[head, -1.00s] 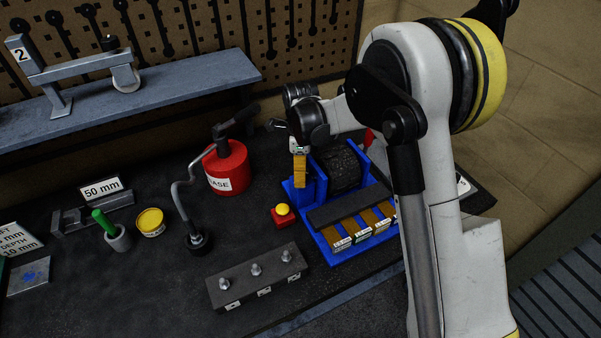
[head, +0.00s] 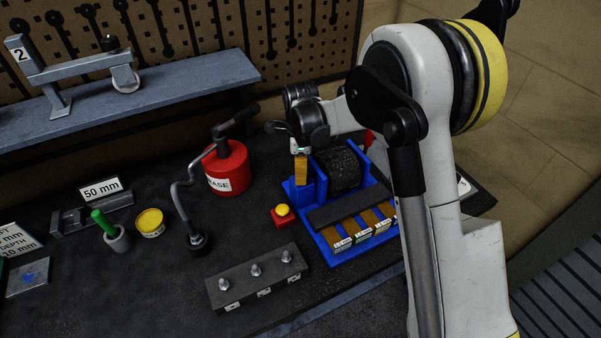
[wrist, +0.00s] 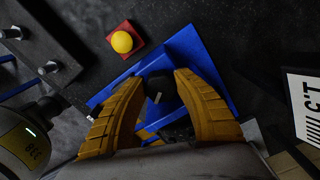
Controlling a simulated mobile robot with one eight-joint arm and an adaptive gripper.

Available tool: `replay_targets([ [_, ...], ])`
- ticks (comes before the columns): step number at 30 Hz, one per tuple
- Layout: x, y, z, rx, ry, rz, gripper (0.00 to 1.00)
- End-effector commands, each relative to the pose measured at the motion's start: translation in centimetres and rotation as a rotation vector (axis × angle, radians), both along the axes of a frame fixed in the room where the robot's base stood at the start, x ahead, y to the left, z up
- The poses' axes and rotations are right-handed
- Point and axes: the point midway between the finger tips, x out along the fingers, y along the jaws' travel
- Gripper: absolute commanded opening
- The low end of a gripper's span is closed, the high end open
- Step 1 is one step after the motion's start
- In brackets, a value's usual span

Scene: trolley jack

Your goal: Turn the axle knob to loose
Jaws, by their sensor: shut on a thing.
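The axle knob (wrist: 159,84) is small, round and black with a white pointer line, on the blue stand, in the wrist view. My gripper (wrist: 160,92) has its two yellow ridged fingers on either side of the knob and is shut on it. The knob is hidden there behind the stand and fingers. Any marks around the knob cannot be read.
A red box with a yellow button (head: 283,213) sits just left of the stand. A red grease can (head: 229,169) stands behind it, and a dark block with several studs (head: 256,277) lies in front. A grey shelf (head: 150,93) runs along the back.

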Motion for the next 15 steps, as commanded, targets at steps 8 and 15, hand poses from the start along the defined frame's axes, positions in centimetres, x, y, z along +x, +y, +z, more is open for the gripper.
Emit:
replay_targets([
  [8,-0.13,-0.01,-0.27,0.0,0.001,0.196,0.06],
  [15,-0.25,-0.04,-0.24,0.0,0.001,0.423,0.06],
])
